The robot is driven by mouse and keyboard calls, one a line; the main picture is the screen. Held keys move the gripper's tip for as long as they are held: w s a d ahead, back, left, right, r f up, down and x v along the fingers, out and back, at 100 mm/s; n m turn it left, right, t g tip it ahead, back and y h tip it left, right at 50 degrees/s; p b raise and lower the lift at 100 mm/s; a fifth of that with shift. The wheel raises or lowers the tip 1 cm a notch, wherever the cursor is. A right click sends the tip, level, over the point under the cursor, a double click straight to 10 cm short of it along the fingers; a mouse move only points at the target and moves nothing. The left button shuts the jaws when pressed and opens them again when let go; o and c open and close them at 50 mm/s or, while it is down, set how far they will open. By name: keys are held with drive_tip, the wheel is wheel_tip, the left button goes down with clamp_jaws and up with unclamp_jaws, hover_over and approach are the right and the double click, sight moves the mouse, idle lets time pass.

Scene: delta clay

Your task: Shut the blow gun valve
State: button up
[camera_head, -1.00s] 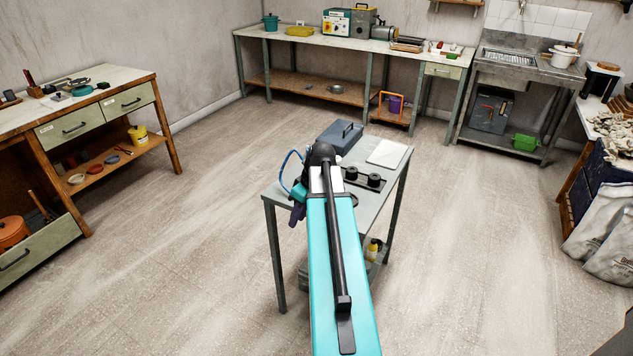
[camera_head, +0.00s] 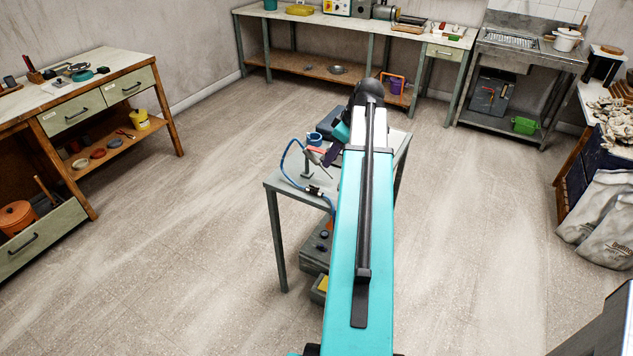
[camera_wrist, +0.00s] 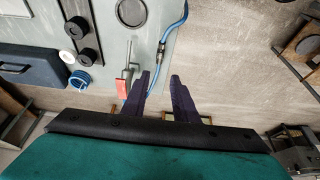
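A blue air hose (camera_head: 285,165) loops over the left edge of the small grey table (camera_head: 279,184). A dark inline fitting (camera_head: 314,190), perhaps the valve, sits on the hose; it also shows in the wrist view (camera_wrist: 155,57). Its handle position is too small to tell. A grey blow gun (camera_wrist: 129,70) with a red part (camera_wrist: 122,88) is left of my fingers in the wrist view. My gripper (camera_wrist: 160,76) has two purple fingers apart with nothing between them. In the wrist view the fitting lies just beyond the fingertips. My arm hides part of the table in the head view.
On the table are a blue coiled ring (camera_wrist: 80,81), a dark blue box (camera_wrist: 28,67) and black round knobs (camera_wrist: 78,26). Grey boxes (camera_head: 315,255) stand on the lower shelf. The floor left of the table is clear.

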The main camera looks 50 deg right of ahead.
sight(314, 186)
drive_tip(key=shift+f, duration=0.15)
drive_tip(key=shift+p+x, duration=1.55)
drive_tip(key=shift+x, duration=5.2)
clamp_jaws()
drive_tip(key=shift+a, duration=0.2)
drive_tip(key=shift+d, duration=0.2)
